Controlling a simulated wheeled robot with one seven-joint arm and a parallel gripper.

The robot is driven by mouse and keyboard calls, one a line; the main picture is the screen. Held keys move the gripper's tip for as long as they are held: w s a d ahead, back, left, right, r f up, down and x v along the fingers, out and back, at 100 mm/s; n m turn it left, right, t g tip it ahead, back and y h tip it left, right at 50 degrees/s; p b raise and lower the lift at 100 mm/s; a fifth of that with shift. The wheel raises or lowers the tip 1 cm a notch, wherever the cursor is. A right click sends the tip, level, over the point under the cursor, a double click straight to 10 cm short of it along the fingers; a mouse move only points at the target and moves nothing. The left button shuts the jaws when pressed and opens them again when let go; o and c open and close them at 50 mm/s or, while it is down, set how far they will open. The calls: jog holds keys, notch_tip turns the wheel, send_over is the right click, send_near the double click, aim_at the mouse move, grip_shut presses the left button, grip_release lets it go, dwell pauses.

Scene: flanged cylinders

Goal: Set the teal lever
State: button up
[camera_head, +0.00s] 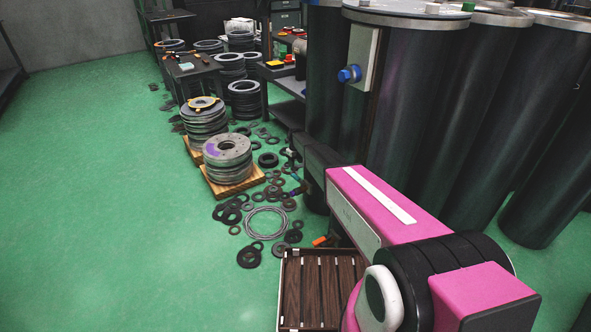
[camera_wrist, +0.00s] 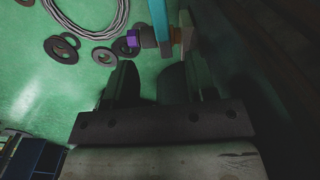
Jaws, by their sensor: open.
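A teal bar (camera_wrist: 159,18), which looks like the lever, shows at the top of the wrist view, running up out of the frame. A brown knob-like part (camera_wrist: 148,37) and a purple block (camera_wrist: 132,38) sit beside its lower end. My gripper (camera_wrist: 147,72) is open and empty, with its two dark fingers apart just below the bar. The fingers look clear of the bar, but the depth between them is hard to judge. In the head view a small teal piece (camera_head: 295,178) shows near the cylinder bases; I cannot tell if it is the same lever. My gripper is not clear there.
Tall dark flanged cylinders (camera_head: 425,110) crowd the right, one with a blue knob (camera_head: 349,75). Loose rings and a wire coil (camera_head: 267,222) lie on the green floor. Ring stacks stand on wooden pallets (camera_head: 233,183). A slatted brown crate (camera_head: 318,290) is in front. Floor at left is clear.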

jog(key=shift+r, duration=0.4)
